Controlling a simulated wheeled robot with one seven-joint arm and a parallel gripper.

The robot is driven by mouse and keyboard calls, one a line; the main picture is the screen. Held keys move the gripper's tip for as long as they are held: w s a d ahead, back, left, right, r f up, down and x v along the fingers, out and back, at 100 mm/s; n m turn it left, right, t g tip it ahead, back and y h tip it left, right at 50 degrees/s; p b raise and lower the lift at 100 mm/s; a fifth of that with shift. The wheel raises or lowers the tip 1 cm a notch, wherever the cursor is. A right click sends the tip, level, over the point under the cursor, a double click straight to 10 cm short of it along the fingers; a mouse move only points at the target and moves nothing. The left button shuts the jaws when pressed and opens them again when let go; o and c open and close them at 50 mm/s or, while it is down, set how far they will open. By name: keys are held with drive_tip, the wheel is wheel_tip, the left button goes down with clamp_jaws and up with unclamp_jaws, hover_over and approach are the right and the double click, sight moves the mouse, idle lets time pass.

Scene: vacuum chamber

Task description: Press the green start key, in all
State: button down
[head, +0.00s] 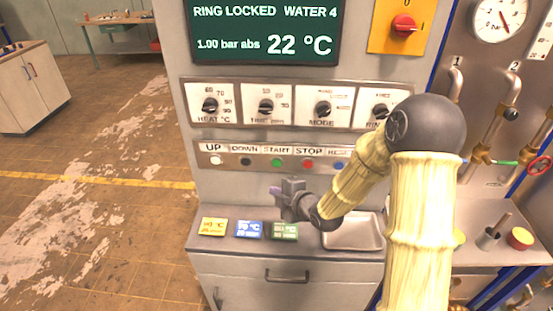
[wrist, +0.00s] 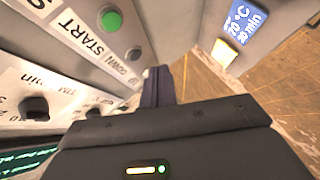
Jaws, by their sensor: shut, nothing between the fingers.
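The green start key (head: 277,163) sits under the word START in the row of keys on the front panel. It also shows in the wrist view (wrist: 111,20), upper left, round and unobstructed. My gripper (head: 276,190) is just below the key row in the head view, above the small shelf. In the wrist view its fingers (wrist: 157,74) are together and empty, and the green key lies up and left of their tips. The fingers look apart from the key.
A black key (head: 245,162) and a red STOP key (head: 308,164) flank the green one. Yellow, blue and green cards (head: 212,227) and a metal tray (head: 353,233) lie on the shelf below. The display (head: 265,32) reads RING LOCKED. Floor to the left is open.

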drive_tip(key=shift+w, duration=0.1)
drive_tip(key=p, duration=0.3)
approach(273, 165)
drive_tip(key=shift+w+a+f, duration=0.7)
drive_tip(key=shift+a+f, duration=0.1)
drive_tip(key=shift+a, duration=0.05)
drive_tip(key=shift+w+a+f, duration=0.7)
drive_tip(key=shift+a+f, duration=0.1)
drive_tip(key=shift+a, duration=0.1)
idle(0.7)
drive_tip(key=shift+w+b, duration=0.35)
drive_tip(key=shift+w, duration=0.05)
drive_tip(key=shift+w+r, duration=0.1)
drive_tip(key=shift+w, duration=0.35)
idle(0.9)
drive_tip(key=shift+s+b, duration=0.15)
drive_tip(key=shift+b, duration=0.2)
drive_tip(key=shift+s+b, duration=0.45)
drive_tip(key=shift+s, duration=0.25)
